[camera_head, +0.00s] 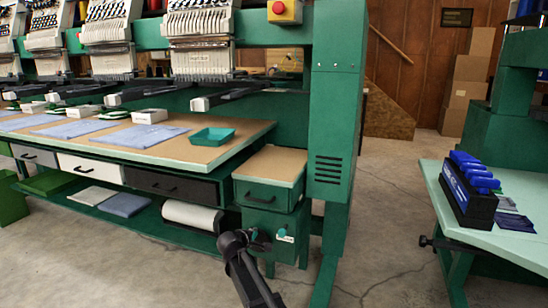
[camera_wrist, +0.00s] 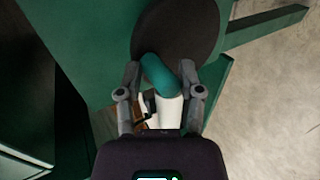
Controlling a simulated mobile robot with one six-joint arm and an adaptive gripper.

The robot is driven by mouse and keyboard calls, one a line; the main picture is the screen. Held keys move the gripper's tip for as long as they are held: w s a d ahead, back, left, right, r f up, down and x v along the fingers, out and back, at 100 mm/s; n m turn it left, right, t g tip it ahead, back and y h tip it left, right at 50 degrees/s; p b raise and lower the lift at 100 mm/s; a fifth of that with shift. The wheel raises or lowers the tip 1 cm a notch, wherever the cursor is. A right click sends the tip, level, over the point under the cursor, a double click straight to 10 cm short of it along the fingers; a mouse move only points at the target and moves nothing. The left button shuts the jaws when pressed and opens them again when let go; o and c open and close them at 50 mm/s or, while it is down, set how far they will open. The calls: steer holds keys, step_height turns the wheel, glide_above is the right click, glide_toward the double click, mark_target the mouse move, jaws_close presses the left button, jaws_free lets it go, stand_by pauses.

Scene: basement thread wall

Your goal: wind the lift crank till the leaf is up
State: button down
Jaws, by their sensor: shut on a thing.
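My gripper (camera_head: 259,240) is at the green crank housing (camera_head: 290,222) below a small drawer, at the right end of the embroidery machine's bench. In the wrist view my gripper (camera_wrist: 163,95) is shut on the crank handle, which has a teal bent part (camera_wrist: 160,72) and a pale part (camera_wrist: 169,112) between the fingers. A dark round disc (camera_wrist: 178,25) lies beyond the handle. In the head view my gripper hides most of the crank. A tan-topped section (camera_head: 270,164) sits above the drawer, beside the main tabletop; I cannot tell whether it is the leaf.
The bench top (camera_head: 215,145) carries a teal tray (camera_head: 212,137) and blue cloths. A white roll (camera_head: 192,215) lies on the low shelf left of my gripper. A pale green table (camera_head: 520,238) with a dark rack (camera_head: 465,195) stands right. Concrete floor between is clear.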

mark_target(265, 241)
steer(key=shift+s+f, duration=0.1)
steer(key=d+f+b, duration=0.1)
steer(key=s+d+f+b, duration=0.1)
steer(key=d, duration=0.1)
steer(key=shift+s+d, duration=0.15)
steer(key=shift+r, duration=0.1)
steer(key=c, duration=0.5)
jaws_free()
steer(key=shift+a, duration=0.2)
steer(key=shift+d, duration=0.1)
steer(key=shift+d, duration=0.1)
steer(key=shift+w+r, duration=0.15)
steer(key=shift+w, duration=0.05)
